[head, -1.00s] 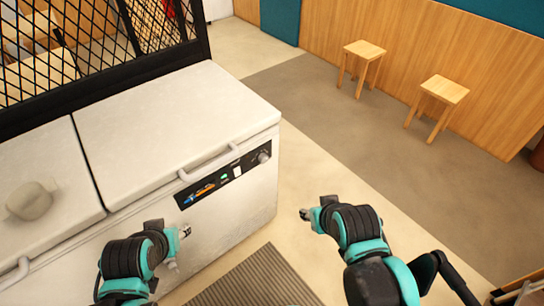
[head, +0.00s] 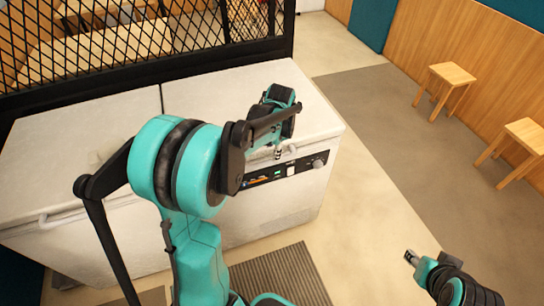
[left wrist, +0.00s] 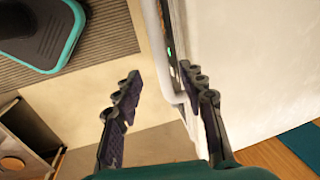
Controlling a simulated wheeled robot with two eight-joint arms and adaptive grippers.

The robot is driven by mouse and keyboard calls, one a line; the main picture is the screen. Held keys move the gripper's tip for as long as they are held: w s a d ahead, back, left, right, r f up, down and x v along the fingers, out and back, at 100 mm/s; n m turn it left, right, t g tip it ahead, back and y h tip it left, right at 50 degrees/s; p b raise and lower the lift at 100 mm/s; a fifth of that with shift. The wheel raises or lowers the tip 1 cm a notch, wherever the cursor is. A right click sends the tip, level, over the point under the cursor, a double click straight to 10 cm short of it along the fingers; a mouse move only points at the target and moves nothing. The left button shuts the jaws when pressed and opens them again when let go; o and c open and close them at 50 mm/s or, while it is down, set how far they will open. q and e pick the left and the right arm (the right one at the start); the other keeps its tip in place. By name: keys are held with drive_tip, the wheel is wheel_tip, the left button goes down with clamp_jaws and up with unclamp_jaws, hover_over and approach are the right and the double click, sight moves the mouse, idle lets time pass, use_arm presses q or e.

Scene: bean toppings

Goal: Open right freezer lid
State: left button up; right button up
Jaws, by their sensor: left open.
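The white chest freezer stands at the left in the head view, and its right lid (head: 315,108) is shut. My left arm covers much of that lid. The lid's handle (head: 290,151) is at its front edge, partly hidden by my left gripper (head: 278,152). In the left wrist view, my left gripper (left wrist: 160,84) is open, and the white handle (left wrist: 154,50) shows between its fingers, with no clear grip on it. My right gripper (head: 411,257) is at the lower right, away from the freezer; its finger gap is too small to tell.
The freezer's left lid (head: 65,135) is shut. A control panel (head: 275,175) sits below the right handle. A black mesh partition (head: 150,62) stands behind the freezer. Two wooden stools (head: 453,73) stand at the right. A striped mat (head: 285,277) lies in front; the floor to the right is clear.

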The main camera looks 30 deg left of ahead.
sight(271, 161)
use_arm(q)
drive_tip(key=f+b, duration=0.1)
drive_tip(key=f, duration=0.1)
drive_tip(key=f+b, duration=0.1)
drive_tip(key=f, duration=0.2)
drive_tip(key=w+a+f+b, duration=0.1)
drive_tip(key=f, duration=0.1)
drive_tip(key=shift+a+f, duration=0.1)
drive_tip(key=shift+f, duration=0.2)
clamp_jaws()
